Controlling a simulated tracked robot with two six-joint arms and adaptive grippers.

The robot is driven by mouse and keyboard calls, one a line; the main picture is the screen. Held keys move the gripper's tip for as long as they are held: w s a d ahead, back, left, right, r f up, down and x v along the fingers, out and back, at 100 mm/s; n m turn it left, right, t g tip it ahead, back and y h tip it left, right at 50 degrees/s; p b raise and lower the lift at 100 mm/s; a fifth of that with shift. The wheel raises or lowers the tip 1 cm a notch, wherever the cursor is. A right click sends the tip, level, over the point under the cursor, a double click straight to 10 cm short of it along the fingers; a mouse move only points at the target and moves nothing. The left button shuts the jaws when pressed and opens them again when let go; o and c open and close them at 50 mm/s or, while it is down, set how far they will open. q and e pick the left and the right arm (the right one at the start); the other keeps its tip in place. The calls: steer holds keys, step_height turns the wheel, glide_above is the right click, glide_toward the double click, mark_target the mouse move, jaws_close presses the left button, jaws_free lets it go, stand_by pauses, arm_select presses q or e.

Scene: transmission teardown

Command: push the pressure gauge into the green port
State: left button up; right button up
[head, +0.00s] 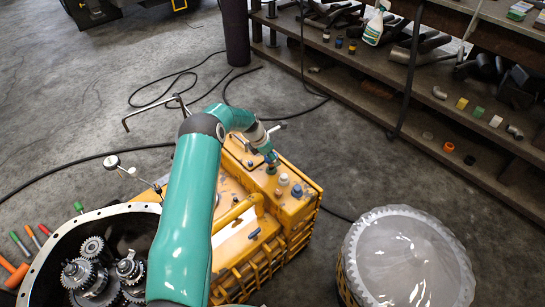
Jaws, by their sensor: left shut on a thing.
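My left arm reaches over the yellow housing (262,232), and my left gripper (270,157) points down at its top far end. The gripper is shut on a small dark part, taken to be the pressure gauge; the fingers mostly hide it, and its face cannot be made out. My right gripper is not in view.
A white-capped fitting (284,179) and a blue fitting (297,190) stand close beside the green port. An open round gear case (52,250) is at the lower left. A plastic-covered round part (410,262) stands at the lower right. Shelves (440,110) line the upper right.

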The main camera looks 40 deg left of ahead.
arm_select(q)
steer(key=shift+f, duration=0.1)
steer(key=shift+f+b, duration=0.7)
steer(key=shift+f, duration=0.15)
steer(key=o, duration=1.7)
steer(key=shift+o, duration=0.2)
steer(key=shift+r, duration=0.1)
steer(key=shift+r+p, duration=2.65)
steer(key=shift+r, duration=1.3)
